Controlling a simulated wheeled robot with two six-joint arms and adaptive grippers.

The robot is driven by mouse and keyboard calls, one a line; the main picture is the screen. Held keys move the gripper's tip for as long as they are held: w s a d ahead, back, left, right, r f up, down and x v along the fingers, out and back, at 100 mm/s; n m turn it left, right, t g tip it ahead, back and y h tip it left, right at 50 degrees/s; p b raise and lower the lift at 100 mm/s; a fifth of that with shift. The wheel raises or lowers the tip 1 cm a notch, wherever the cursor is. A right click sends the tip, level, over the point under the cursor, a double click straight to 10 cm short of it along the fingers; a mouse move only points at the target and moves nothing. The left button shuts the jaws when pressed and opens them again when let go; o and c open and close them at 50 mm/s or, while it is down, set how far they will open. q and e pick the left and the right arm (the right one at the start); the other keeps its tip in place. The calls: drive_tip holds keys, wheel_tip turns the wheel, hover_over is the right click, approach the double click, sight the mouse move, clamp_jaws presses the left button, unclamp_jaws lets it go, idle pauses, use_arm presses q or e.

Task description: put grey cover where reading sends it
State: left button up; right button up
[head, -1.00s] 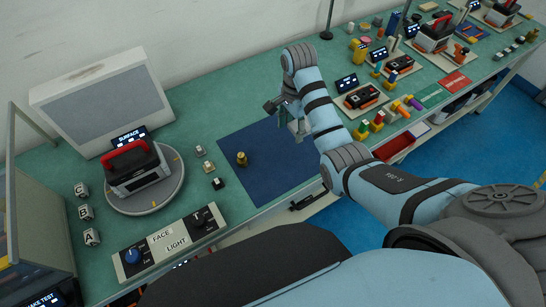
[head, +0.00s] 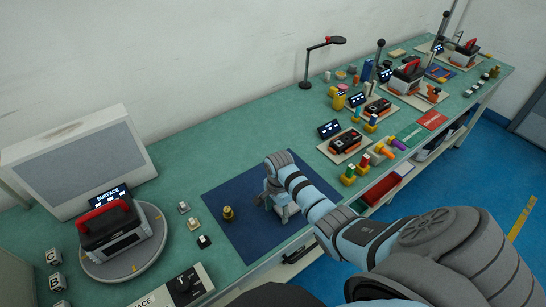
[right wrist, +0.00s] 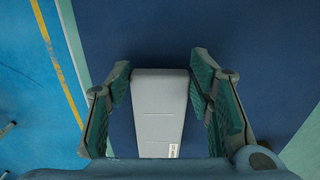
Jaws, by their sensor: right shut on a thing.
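The grey cover (right wrist: 160,112) is a pale, flat, long piece between the two fingers of my right gripper (right wrist: 160,85) in the right wrist view. The fingers are shut on its sides. In the head view my right gripper (head: 270,203) is over the right half of the dark blue mat (head: 240,190), low near its surface. The cover is mostly hidden there by gripper and arm. A dark screen reading "SURFACE" (head: 110,194) stands behind a red-handled device (head: 110,228) on a round turntable (head: 140,262). My left gripper is not in view.
A small brass piece (head: 228,214) stands on the mat, left of my right gripper. Several small buttons sit left of the mat. A green card (head: 410,135), a red card (head: 432,121), a red bin (head: 388,188) and several testers are to the right.

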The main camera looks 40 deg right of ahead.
drive_tip(key=shift+f+p, duration=0.2)
drive_tip(key=shift+p, duration=0.1)
drive_tip(key=shift+c, duration=1.2)
drive_tip(key=shift+f, duration=0.15)
drive_tip(key=o, duration=1.5)
use_arm(q)
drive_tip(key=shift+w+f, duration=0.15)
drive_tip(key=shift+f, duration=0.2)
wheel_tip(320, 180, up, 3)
drive_tip(key=p, duration=0.3)
use_arm(e)
wheel_tip(320, 180, up, 12)
drive_tip(key=shift+r, duration=0.2)
